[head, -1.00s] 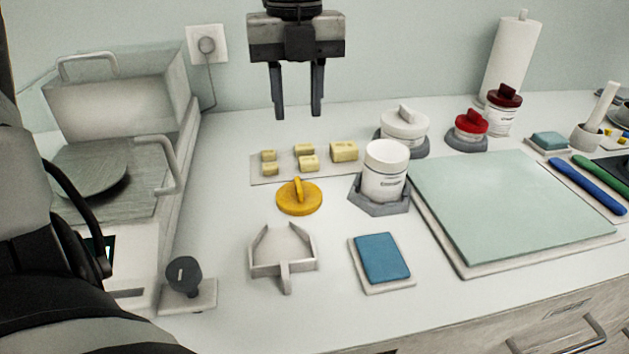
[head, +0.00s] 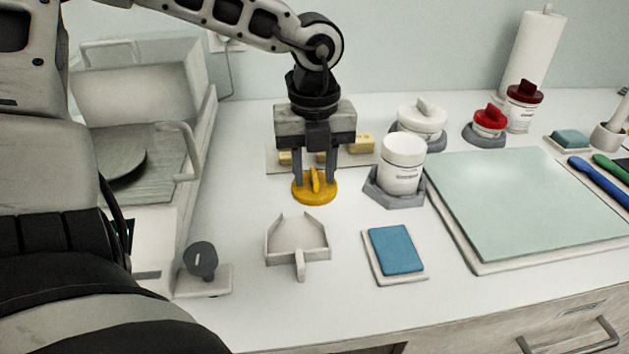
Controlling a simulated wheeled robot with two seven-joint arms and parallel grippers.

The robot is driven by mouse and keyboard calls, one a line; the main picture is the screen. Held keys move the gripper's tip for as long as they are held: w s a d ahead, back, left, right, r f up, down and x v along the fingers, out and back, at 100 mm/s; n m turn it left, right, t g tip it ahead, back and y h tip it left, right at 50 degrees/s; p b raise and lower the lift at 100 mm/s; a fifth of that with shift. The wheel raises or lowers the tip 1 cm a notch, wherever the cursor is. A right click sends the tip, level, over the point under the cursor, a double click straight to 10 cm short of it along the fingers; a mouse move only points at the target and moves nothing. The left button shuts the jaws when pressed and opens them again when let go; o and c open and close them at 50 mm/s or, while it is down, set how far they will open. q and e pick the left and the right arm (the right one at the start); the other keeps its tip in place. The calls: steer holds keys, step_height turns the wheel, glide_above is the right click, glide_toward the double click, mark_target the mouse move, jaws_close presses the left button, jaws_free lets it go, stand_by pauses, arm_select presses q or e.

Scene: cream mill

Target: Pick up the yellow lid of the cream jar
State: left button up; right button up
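The yellow lid (head: 315,194) lies flat on the white counter, with its upright grip ridge on top. My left gripper (head: 315,180) points straight down over it. Its two fingers are apart, one on each side of the ridge, with a gap showing between fingers and ridge. The fingertips are low, close to the lid's disc; I cannot tell whether they touch it. The white cream jar (head: 402,165) stands in a grey hexagonal holder (head: 398,199) to the right of the lid. My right gripper is not in view.
Yellow blocks on a tray (head: 272,160) sit behind the gripper, partly hidden. A light scoop (head: 298,240) and a blue pad (head: 396,249) lie in front. A pale green board (head: 530,200) lies right. A white-lidded jar (head: 420,118) stands behind the cream jar.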

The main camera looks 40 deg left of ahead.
arm_select(q)
jaws_close()
